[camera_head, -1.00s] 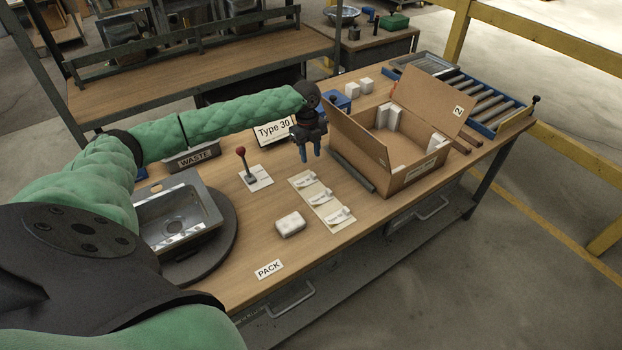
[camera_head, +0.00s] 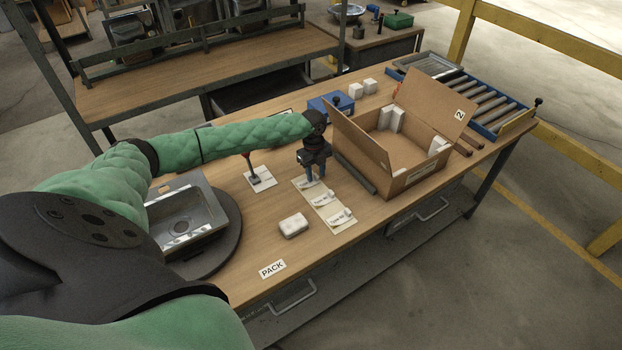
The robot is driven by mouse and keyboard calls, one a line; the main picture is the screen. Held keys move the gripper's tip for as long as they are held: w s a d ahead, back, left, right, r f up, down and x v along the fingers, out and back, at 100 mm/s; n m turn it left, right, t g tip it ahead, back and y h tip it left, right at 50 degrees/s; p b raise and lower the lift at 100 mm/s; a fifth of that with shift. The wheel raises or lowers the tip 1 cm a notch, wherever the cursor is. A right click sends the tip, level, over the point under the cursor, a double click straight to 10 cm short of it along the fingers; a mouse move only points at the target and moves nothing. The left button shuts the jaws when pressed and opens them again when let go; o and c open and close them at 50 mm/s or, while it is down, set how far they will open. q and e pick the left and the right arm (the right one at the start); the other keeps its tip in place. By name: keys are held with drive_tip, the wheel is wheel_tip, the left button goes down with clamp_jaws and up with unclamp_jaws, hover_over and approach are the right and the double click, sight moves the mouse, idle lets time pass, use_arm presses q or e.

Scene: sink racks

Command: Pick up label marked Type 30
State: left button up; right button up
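A pale label sheet (camera_head: 333,226) lies on the wooden table and bears several small labels in a row. The nearest label (camera_head: 341,217) and the middle label (camera_head: 323,199) show small print that is hard to read. The farthest label (camera_head: 306,183) is partly hidden by my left gripper (camera_head: 315,182). My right gripper is not in view.
An open cardboard box (camera_head: 412,178) stands right of the sheet, with a dark bar (camera_head: 357,175) between them. A white block (camera_head: 293,225) lies to the left. A metal sink (camera_head: 183,222) sits on a round turntable. The table's front is clear near the PACK sign (camera_head: 272,269).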

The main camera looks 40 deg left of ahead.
use_arm(q)
drive_tip(key=shift+f, duration=0.2)
clamp_jaws()
drive_tip(key=shift+r, duration=0.1)
